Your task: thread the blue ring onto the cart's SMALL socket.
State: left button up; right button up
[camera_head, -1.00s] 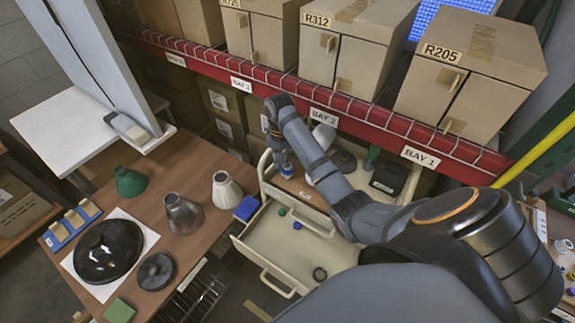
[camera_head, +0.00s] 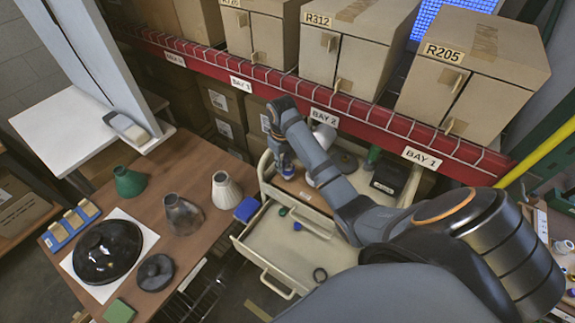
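The cart (camera_head: 262,250) is cream-coloured, with an open drawer below its top. My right arm reaches across the cart, and my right gripper (camera_head: 285,168) points down over the far left part of the cart's top. A small blue patch shows at the gripper's tip; it is too small to tell whether it is the blue ring, and the fingers cannot be made out. A small blue piece (camera_head: 297,226) lies in the drawer. The small socket cannot be picked out; my arm covers part of the cart's top. My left gripper is out of view.
The wooden table (camera_head: 200,240) at left carries lamp shades, a black lamp base (camera_head: 107,250) and a blue block (camera_head: 247,208). A red shelf beam (camera_head: 300,92) with boxes runs behind the cart.

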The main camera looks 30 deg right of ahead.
aim_at(293, 169)
jog(key=n, duration=0.2)
jog(key=s+n, duration=0.1)
jog(key=n, duration=0.2)
jog(key=shift+d+n, duration=0.1)
jog(key=shift+n, duration=0.2)
jog(key=n, duration=0.6)
jog(key=shift+s+d+n, duration=0.4)
jog(key=n, duration=0.3)
jog(key=d+n, duration=0.1)
jog(key=n, duration=0.3)
jog(key=shift+d, duration=0.15)
jog(key=n, duration=0.4)
jog(key=d+n, duration=0.1)
jog(key=n, duration=0.1)
jog(key=shift+w+n, duration=0.25)
jog(key=shift+n, duration=0.15)
grip_shut()
jog(key=shift+s, duration=0.1)
jog(key=shift+s, duration=0.1)
